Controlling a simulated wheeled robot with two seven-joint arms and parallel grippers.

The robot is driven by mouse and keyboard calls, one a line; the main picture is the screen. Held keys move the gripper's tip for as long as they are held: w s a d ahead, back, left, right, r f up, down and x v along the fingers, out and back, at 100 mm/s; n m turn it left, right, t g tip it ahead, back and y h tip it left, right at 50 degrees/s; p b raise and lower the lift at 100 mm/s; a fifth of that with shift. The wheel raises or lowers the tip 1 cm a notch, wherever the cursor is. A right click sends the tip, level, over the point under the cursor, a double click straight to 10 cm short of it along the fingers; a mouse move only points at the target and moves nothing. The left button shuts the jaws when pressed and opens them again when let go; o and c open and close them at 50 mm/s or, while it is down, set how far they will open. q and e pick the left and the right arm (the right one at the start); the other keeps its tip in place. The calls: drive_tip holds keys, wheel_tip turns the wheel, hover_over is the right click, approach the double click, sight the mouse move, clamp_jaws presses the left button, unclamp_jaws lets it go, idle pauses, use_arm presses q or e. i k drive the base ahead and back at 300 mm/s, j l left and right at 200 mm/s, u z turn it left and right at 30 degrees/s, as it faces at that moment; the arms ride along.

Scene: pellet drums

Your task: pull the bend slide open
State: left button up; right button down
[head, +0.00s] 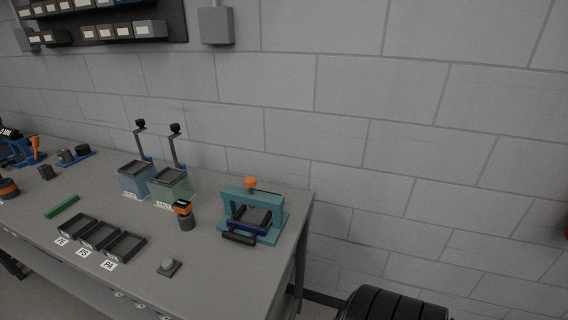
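A teal bending fixture (252,211) with an orange knob (250,183) on its crossbar stands near the right end of the grey workbench. The bend slide (247,229), dark with blue parts, sits low in the fixture under the crossbar. Its black bar handle (238,238) points toward the front edge of the bench. I cannot tell how far the slide is pulled out. Neither of my grippers is in view.
A black ribbed object (385,305) stands on the floor at bottom right.

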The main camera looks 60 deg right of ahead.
sight(257, 220)
drive_tip(key=z, duration=1.3)
